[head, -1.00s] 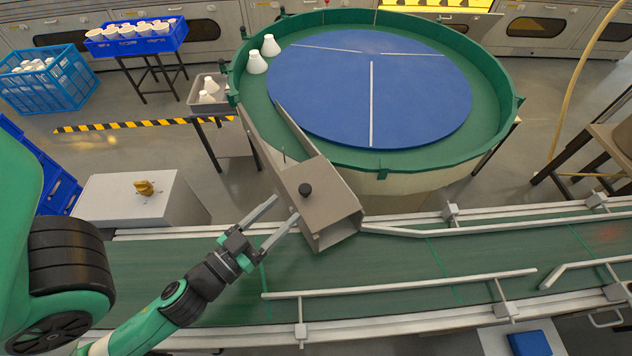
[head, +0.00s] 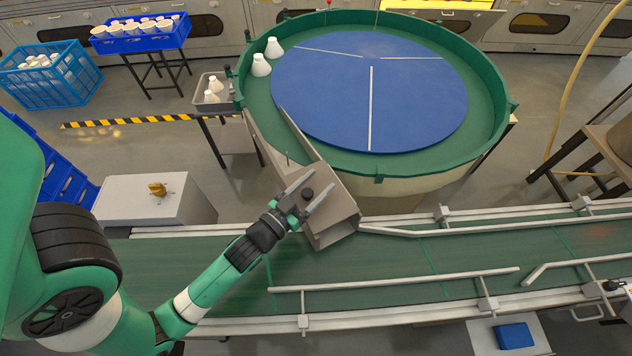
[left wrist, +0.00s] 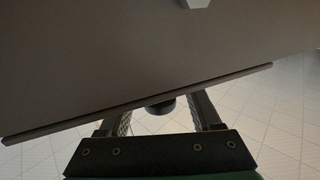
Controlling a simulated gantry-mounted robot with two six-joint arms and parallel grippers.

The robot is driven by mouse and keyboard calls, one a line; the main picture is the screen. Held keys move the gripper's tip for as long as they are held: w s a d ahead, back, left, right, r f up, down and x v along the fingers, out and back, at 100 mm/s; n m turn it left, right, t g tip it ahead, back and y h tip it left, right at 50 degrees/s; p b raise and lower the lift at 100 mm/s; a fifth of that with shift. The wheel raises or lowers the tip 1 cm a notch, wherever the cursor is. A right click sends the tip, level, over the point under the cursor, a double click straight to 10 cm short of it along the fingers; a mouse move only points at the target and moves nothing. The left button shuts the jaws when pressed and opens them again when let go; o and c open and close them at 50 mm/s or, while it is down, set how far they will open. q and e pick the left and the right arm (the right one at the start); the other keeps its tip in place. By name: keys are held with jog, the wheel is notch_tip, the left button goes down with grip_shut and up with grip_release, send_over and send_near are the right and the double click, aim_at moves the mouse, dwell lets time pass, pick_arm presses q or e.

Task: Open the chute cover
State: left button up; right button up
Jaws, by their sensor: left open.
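The chute cover (head: 340,205) is a grey-brown plate on the chute between the round turntable and the conveyor. It has a round black knob (head: 307,194) on top. The cover lies shut over the lower part of the chute. My left gripper (head: 326,179) is open over the cover, its two fingers on either side of the knob. I cannot tell whether they touch it. In the left wrist view, the knob (left wrist: 160,107) shows between the fingers, partly hidden by a large grey plate, which also hides the fingertips. My right gripper is not in view.
The green conveyor (head: 400,265) with rails runs below. A grey bin (head: 212,107) stands left of the chute. A white box (head: 125,205) with a yellow item is at left.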

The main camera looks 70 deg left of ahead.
pick_arm(q)
grip_shut()
dwell(1.3)
